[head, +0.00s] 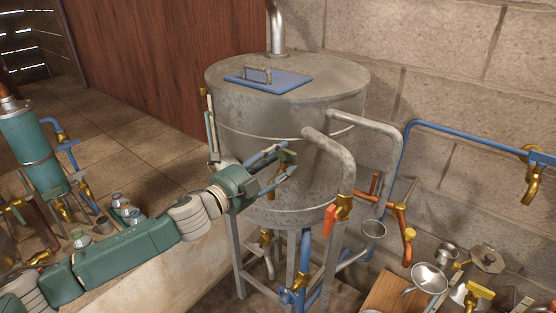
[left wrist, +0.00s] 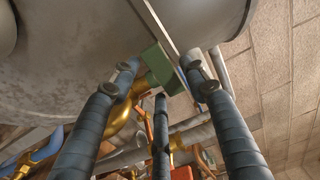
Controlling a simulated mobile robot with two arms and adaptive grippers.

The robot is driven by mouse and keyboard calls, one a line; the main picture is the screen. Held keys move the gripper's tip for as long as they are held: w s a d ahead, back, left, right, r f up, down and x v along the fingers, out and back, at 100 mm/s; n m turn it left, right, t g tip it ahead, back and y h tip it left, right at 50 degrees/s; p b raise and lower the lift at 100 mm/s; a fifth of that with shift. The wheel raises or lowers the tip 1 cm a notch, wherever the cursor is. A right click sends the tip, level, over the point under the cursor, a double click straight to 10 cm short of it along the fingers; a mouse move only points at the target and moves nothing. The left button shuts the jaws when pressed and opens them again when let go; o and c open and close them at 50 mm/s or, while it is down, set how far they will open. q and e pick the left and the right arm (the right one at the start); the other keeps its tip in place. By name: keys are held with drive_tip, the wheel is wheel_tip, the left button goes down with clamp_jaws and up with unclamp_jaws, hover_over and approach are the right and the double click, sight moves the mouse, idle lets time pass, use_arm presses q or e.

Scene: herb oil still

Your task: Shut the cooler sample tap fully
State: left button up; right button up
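The large grey metal vessel (head: 235,105), which looks like the cooler, stands on legs in the middle of the head view. A brass tap (head: 281,189) with a green handle (head: 288,157) shows at its side. I take it for the sample tap. My left gripper (head: 280,162) is at this handle, its fingers spread around it. In the left wrist view the green handle (left wrist: 162,67) lies between the outer fingertips, with brass tap body (left wrist: 120,112) behind. I cannot see firm contact or how far the tap is turned. My right gripper is out of view.
An orange-handled valve (head: 335,214) and a bent grey pipe (head: 335,150) are close on the right. A blue pipe (head: 470,131) runs along the block wall. A funnel (head: 430,279) and other small metal parts lie lower right. A green cylinder (head: 30,145) stands far left.

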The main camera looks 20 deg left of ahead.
use_arm(q)
drive_tip(key=shift+s, duration=0.1)
drive_tip(key=v, duration=1.1)
drive_tip(key=shift+s+a, duration=0.15)
drive_tip(key=shift+s, duration=0.25)
drive_tip(key=shift+c, duration=0.3)
idle(0.8)
